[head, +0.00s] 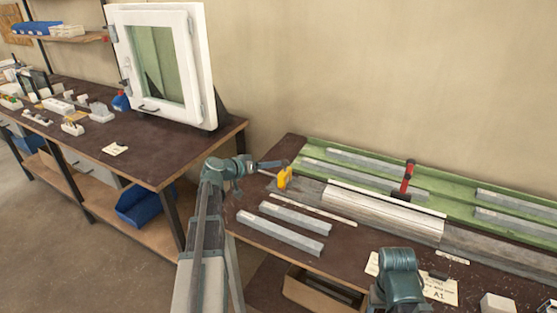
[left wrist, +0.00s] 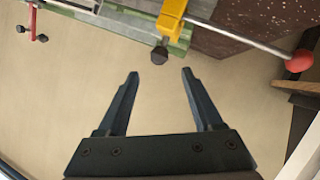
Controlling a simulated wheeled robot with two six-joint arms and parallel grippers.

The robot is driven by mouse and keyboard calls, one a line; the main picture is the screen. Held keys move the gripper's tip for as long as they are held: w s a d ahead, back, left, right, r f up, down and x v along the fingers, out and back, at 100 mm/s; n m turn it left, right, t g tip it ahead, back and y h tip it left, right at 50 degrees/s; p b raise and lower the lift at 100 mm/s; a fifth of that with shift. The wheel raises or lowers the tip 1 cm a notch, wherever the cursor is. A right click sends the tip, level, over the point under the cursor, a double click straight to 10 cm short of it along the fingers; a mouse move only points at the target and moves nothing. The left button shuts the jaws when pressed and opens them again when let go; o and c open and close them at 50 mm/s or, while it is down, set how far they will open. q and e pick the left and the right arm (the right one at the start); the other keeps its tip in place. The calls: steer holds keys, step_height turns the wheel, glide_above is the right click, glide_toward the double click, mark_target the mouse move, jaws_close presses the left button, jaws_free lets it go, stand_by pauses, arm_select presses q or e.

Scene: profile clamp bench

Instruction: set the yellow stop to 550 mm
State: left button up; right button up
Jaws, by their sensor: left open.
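The yellow stop (head: 284,178) sits at the left end of the profile bench in the head view. In the left wrist view the yellow stop (left wrist: 171,17) is at the top, on a metal rod (left wrist: 225,38) ending in a red ball (left wrist: 299,61). A dark knob (left wrist: 160,55) hangs from it. My left gripper (left wrist: 160,73) is open and empty, its fingertips pointing toward the knob. I cannot tell how close they are in depth. My right arm's wrist (head: 398,262) shows at the bottom of the head view; its jaws are hidden. No scale figures are readable.
A red-handled clamp (head: 404,180) stands on the green bed (head: 450,193). Loose grey profiles (head: 281,232) lie in front on the bench, beside a pale strip (head: 318,209). A paper labelled A1 (head: 440,289) and a white block (head: 497,304) lie at the right.

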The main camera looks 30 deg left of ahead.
arm_select(q)
steer(key=p+v, duration=0.1)
steer(key=v, duration=0.4)
steer(key=shift+s, duration=0.1)
arm_select(e)
steer(key=shift+r, duration=0.9)
arm_select(q)
steer(key=shift+a, duration=0.1)
